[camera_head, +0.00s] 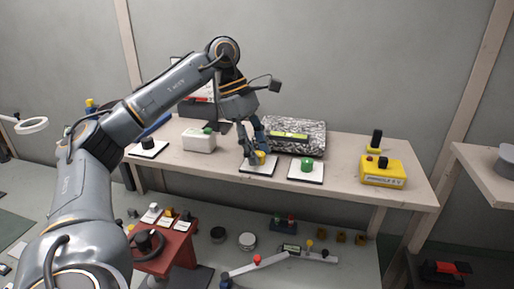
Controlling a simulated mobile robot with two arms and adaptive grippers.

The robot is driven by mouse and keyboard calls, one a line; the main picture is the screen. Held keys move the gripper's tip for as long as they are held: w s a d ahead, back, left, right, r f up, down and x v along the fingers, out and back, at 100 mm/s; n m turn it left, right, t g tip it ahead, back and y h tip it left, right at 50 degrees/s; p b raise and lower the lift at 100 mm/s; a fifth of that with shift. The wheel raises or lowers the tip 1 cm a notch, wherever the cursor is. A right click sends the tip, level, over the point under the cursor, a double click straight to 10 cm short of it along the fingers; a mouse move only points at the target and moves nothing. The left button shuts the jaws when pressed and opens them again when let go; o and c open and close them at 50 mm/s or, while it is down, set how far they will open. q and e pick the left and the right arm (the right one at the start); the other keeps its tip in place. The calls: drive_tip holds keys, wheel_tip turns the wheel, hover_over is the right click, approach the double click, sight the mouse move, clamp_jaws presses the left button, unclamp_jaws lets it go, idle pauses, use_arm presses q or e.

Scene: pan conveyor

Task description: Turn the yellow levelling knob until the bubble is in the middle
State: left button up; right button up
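A yellow knob (261,157) stands on a white plate (257,170) on the table, partly hidden by my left gripper (256,153). The gripper points down, with one finger in front of and left of the knob and the other behind it. Whether the fingers touch the knob is too small to tell. Behind it, a yellow-green level vial (289,134) lies on a speckled grey slab (314,148). The bubble's place in the vial cannot be made out. My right gripper is not in view.
A green knob (307,164) stands on another white plate just right. A white box (199,139) and a black knob (148,142) stand left. A yellow box (383,172) with buttons stands near the table's right end. A lower bench in front holds a red stand (180,253) and small parts.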

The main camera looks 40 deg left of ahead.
use_arm(q)
clamp_jaws()
drive_tip(key=shift+s+f+n+t+b, duration=0.15)
drive_tip(key=shift+n+t+b, duration=0.15)
drive_tip(key=shift+n+b, duration=0.4)
drive_tip(key=shift+n+t+y, duration=0.3)
drive_tip(key=shift+n, duration=0.6)
drive_tip(key=shift+o, duration=1.7)
unclamp_jaws()
drive_tip(key=shift+r, duration=0.2)
drive_tip(key=v, duration=1.2)
drive_tip(key=shift+d+f, duration=0.1)
drive_tip(key=shift+f, duration=0.05)
